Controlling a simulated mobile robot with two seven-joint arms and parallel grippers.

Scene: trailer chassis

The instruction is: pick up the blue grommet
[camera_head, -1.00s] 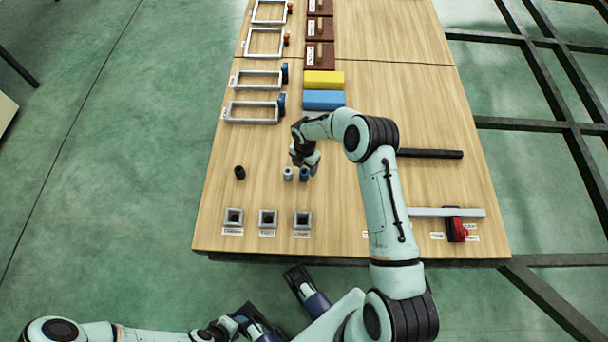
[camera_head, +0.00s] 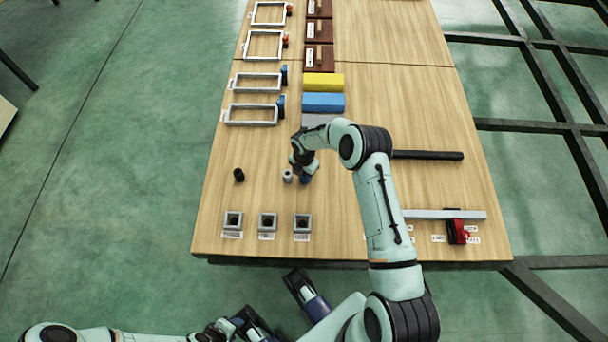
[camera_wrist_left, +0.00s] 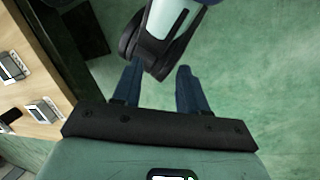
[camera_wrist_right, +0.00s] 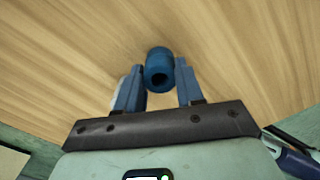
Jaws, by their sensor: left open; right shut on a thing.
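The blue grommet (camera_wrist_right: 159,66) shows in the right wrist view as a short hollow cylinder between the fingertips. My right gripper (camera_wrist_right: 158,84) is shut on it, low over the wooden table. In the head view the right gripper (camera_head: 304,174) largely hides the grommet. A light grey grommet (camera_head: 287,176) stands close to the left of it, and a black grommet (camera_head: 239,175) stands farther left. My left gripper (camera_wrist_left: 157,88) is open and empty, off the table over the green floor.
Several grey square sockets (camera_head: 268,222) with labels line the table's (camera_head: 430,190) near edge. Blue (camera_head: 323,102) and yellow (camera_head: 323,83) blocks and grey frames (camera_head: 252,114) lie farther back. A black bar (camera_head: 428,155) and a grey bar (camera_head: 440,214) lie at right.

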